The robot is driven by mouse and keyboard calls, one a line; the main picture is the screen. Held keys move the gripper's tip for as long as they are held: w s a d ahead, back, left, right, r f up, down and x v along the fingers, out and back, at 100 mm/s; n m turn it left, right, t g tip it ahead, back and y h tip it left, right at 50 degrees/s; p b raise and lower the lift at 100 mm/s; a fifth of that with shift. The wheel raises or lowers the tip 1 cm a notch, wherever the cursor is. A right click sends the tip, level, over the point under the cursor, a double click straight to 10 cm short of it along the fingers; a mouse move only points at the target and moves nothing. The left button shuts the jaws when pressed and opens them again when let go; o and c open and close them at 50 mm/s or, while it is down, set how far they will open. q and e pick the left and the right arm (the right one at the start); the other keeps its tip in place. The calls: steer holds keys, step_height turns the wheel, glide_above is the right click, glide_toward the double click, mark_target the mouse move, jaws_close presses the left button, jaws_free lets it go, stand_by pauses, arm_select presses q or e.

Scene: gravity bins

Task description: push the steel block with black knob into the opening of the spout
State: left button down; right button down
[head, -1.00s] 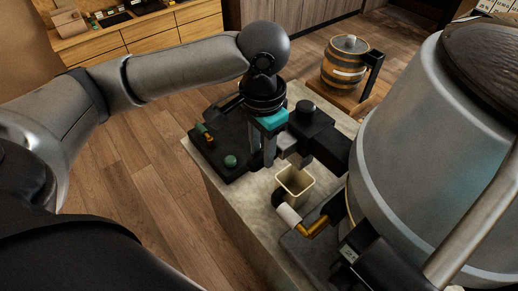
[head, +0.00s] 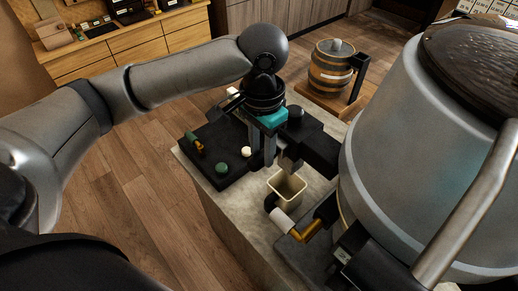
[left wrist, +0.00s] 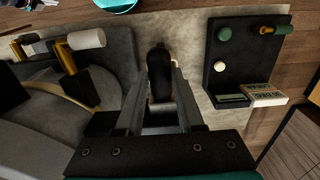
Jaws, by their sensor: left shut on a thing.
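My left gripper (head: 262,155) reaches down from the left beside the black spout housing (head: 316,143) of the large grey vessel. In the left wrist view its two fingers (left wrist: 160,95) are shut on the steel block's black knob (left wrist: 160,62). A pale part of the steel block (left wrist: 161,103) shows low between the fingers. The fingers and housing hide most of the block in the head view. The spout's opening is hidden, so I cannot tell how far in the block sits. My right gripper is not in view.
A cream cup (head: 287,189) stands on the counter below the spout. A white-tipped brass tap (head: 298,230) is close beside it. A black panel (head: 208,160) with a green knob (head: 221,168) and a white knob (head: 246,152) lies left. A barrel jug (head: 333,66) stands behind.

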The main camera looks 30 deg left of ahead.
arm_select(q)
steer(key=shift+w+d, duration=0.25)
steer(key=shift+w, duration=0.3)
steer(key=shift+w+d, duration=0.2)
steer(key=shift+w, duration=0.35)
steer(key=shift+c, duration=2.2)
jaws_free()
step_height(320, 180, up, 15)
steer(key=shift+r, duration=0.15)
